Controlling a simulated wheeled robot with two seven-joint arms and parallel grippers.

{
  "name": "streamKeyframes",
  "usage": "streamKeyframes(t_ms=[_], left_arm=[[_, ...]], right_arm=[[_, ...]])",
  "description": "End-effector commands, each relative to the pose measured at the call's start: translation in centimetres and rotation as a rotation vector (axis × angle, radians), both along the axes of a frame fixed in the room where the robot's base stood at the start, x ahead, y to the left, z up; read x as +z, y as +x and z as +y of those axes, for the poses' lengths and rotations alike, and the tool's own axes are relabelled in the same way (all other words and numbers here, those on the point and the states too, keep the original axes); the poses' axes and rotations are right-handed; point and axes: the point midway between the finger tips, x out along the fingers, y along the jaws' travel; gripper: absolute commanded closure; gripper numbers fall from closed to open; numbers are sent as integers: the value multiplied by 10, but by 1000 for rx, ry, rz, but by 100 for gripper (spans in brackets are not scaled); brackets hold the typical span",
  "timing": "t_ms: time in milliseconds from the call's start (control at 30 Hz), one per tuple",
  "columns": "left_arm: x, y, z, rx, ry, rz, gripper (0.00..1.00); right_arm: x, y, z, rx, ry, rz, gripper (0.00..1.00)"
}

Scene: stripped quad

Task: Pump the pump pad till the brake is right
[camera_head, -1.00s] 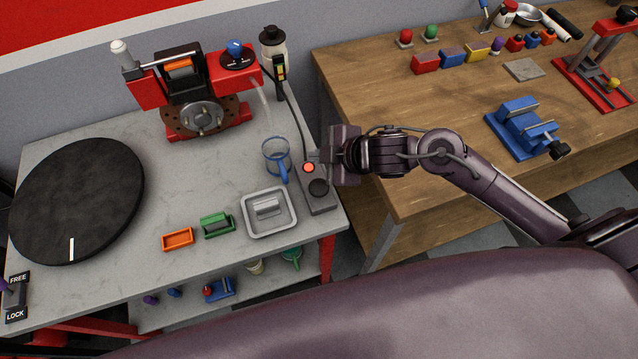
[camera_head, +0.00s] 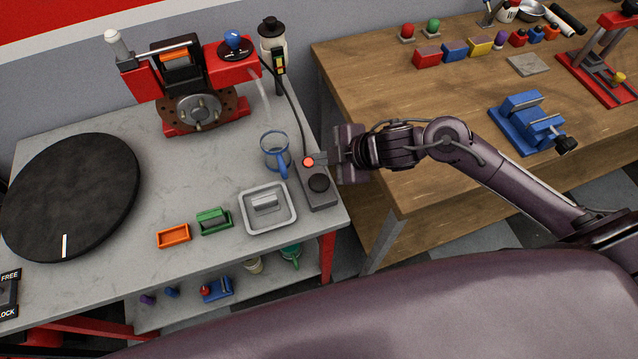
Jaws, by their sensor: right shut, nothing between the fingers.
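The pump pad (camera_head: 320,199) is a dark grey box at the bench's right edge, with a lit red button (camera_head: 308,162) at its far end and a black round button (camera_head: 319,183) nearer. My right gripper (camera_head: 319,160) is shut and empty, its tips beside the red button; I cannot tell if they touch it. The brake (camera_head: 222,69) is a red caliper assembly with a brown disc (camera_head: 201,110) at the back of the bench. A bottle (camera_head: 271,44) with a coloured gauge strip (camera_head: 279,62) stands beside it. My left gripper is out of view.
A blue-handled clear jug (camera_head: 275,151) and a grey tray (camera_head: 286,219) stand close left of the pad. A green box (camera_head: 214,221), an orange tray (camera_head: 174,236) and a black turntable (camera_head: 72,195) lie further left. A wooden table (camera_head: 400,95) with a blue vice (camera_head: 526,123) is right.

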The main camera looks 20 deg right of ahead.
Motion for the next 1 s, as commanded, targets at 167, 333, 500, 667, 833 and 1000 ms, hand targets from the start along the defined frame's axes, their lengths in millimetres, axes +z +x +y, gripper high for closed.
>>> streamKeyframes(t_ms=[167,333,500,667,833,1000], left_arm=[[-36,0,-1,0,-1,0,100],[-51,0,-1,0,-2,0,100],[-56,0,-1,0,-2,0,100],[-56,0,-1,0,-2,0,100],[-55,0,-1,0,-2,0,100],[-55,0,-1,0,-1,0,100]], right_arm=[[-35,0,0,0,0,0,100],[-53,0,0,-1,1,0,100],[-61,0,0,-1,1,0,100],[-61,0,0,-1,1,0,100],[-61,0,0,-1,1,0,100],[-61,0,0,-1,1,0,100]])
